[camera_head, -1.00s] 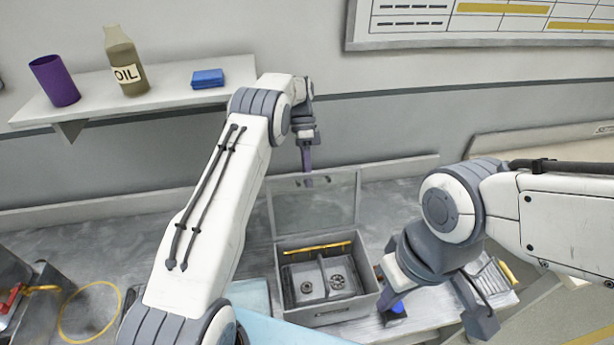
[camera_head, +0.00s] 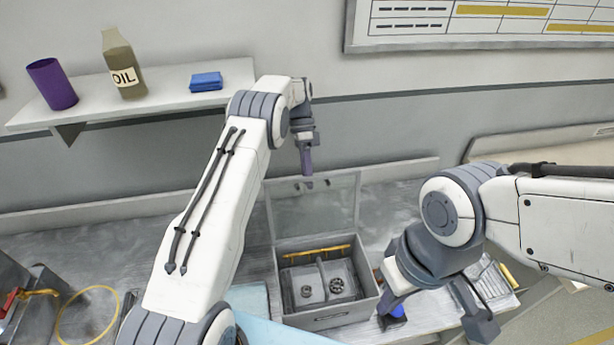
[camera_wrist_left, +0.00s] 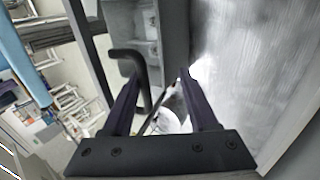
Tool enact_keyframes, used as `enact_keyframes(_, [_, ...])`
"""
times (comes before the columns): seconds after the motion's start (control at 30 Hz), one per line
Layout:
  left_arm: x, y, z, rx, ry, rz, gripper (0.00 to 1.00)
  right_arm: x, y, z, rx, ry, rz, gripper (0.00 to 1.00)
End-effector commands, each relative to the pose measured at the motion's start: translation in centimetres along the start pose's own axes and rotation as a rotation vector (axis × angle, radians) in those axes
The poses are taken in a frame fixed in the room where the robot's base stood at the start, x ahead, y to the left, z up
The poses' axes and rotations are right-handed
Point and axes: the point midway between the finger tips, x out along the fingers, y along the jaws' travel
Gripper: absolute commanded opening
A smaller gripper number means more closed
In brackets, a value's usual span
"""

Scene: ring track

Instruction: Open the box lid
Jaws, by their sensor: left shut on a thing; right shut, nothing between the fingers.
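The grey box (camera_head: 330,318) sits on the bench, and its see-through lid (camera_head: 315,212) stands raised at the back, roughly upright. My left gripper (camera_head: 307,172) is at the top edge of the lid and is shut on it. In the left wrist view, a dark bent handle (camera_wrist_left: 130,56) shows beside the fingers of my left gripper (camera_wrist_left: 160,85); the exact contact is hard to see. My right gripper (camera_head: 394,305) is shut and empty, to the right of the box near its front corner.
Inside the box are two small round metal parts (camera_head: 336,286) and a yellow strip (camera_head: 316,251). A wall shelf (camera_head: 165,103) holds an oil bottle (camera_head: 124,72), purple cup (camera_head: 52,84) and blue cloth (camera_head: 206,82). A yellow ring (camera_head: 88,313) lies left.

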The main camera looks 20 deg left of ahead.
Motion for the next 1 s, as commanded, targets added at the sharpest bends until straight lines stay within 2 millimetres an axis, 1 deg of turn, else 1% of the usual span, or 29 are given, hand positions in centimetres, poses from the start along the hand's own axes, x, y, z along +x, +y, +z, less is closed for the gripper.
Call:
enact_keyframes(0.17, [-0.1, -0.1, 0.0, 0.0, 0.002, -0.008, 0.45, 0.2, 0.0, 0.0, 0.0, 0.0, 0.0, 0.0])
enact_keyframes(0.27, [-0.7, 0.3, 0.0, 0.0, 0.002, -0.009, 0.45, 0.8, 0.1, 0.0, 0.0, 0.0, 0.0, 0.0])
enact_keyframes(0.37, [-2.0, 1.1, 0.0, 0.001, 0.003, -0.011, 0.45, 1.7, 0.1, 0.1, -0.001, 0.0, 0.0, 0.0])
enact_keyframes(0.43, [-3.3, 2.0, 0.0, 0.001, 0.004, -0.012, 0.45, 2.4, 0.2, 0.1, -0.001, 0.0, 0.0, 0.0])
enact_keyframes(0.5, [-3.2, 3.6, -1.2, 0.005, 0.001, -0.006, 0.45, 3.0, 0.2, 0.2, -0.001, 0.0, 0.0, 0.0])
enact_keyframes(0.8, [-3.9, 9.5, -5.6, 0.004, 0.0, -0.004, 0.45, 5.1, 0.4, 0.3, -0.002, 0.0, 0.0, 0.0])
enact_keyframes(0.9, [-4.0, 11.0, -6.7, 0.003, 0.0, -0.003, 0.45, 5.5, 0.4, 0.3, -0.003, 0.0, 0.0, 0.0])
enact_keyframes(1.0, [-4.2, 12.1, -7.5, 0.002, 0.0, -0.002, 0.45, 5.7, 0.4, 0.3, -0.003, 0.0, 0.0, 0.0])
